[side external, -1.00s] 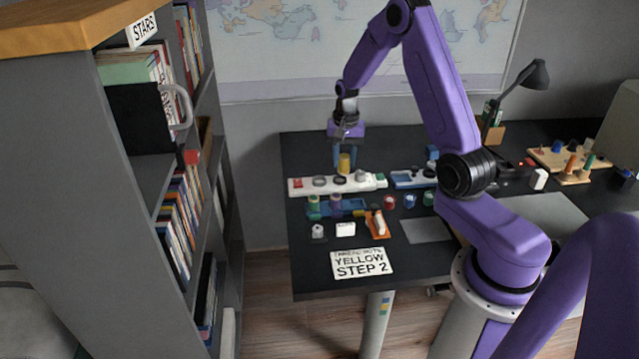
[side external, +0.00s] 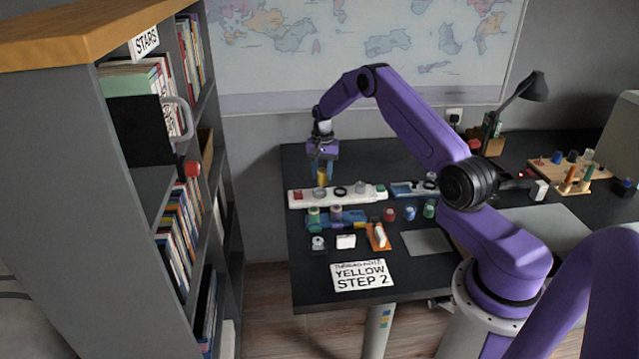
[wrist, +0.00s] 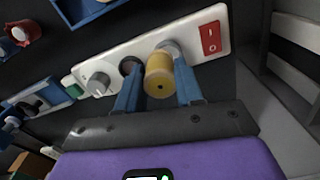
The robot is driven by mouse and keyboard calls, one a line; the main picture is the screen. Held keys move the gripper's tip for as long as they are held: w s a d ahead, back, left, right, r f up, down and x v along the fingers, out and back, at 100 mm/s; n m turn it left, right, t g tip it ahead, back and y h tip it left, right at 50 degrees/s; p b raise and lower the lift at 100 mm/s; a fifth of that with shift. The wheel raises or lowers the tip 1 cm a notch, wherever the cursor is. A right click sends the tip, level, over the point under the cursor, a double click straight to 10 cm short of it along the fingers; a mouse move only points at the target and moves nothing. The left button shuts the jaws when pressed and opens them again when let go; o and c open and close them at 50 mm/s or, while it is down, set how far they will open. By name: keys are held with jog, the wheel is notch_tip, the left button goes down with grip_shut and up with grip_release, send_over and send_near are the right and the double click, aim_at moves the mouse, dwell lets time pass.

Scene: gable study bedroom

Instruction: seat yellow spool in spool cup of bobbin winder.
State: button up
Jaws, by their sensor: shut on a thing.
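My gripper (side external: 322,172) is shut on the yellow spool (side external: 322,178), which it holds over the left part of the white bobbin winder (side external: 372,192). In the wrist view the yellow spool (wrist: 159,78) sits between the blue fingertips (wrist: 158,92). Its end with a small dark hole faces the camera. Just behind it a grey ring-shaped cup (wrist: 172,48) on the winder (wrist: 130,48) is partly hidden by the spool. I cannot tell whether the spool touches it. A dark ring, a grey knob (wrist: 98,83) and a red switch (wrist: 210,38) are also on the winder.
A blue tray (side external: 352,216) with green and purple spools lies in front of the winder. Loose red, blue and green spools stand to its right. A card reading "YELLOW STEP 2" (side external: 362,275) is at the front. A bookshelf (side external: 130,230) stands left of the desk.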

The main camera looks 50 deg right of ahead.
aim_at(319, 183)
jog(key=shift+w+d+f, duration=0.2)
jog(key=shift+w+f, duration=0.2)
jog(key=shift+f, duration=0.15)
jog(key=shift+w+d+f, duration=0.15)
jog(key=shift+w+f, duration=0.25)
jog(key=shift+f, duration=1.7)
jog(key=shift+f, duration=0.15)
jog(key=o, duration=1)
jog(key=shift+o, duration=0.2)
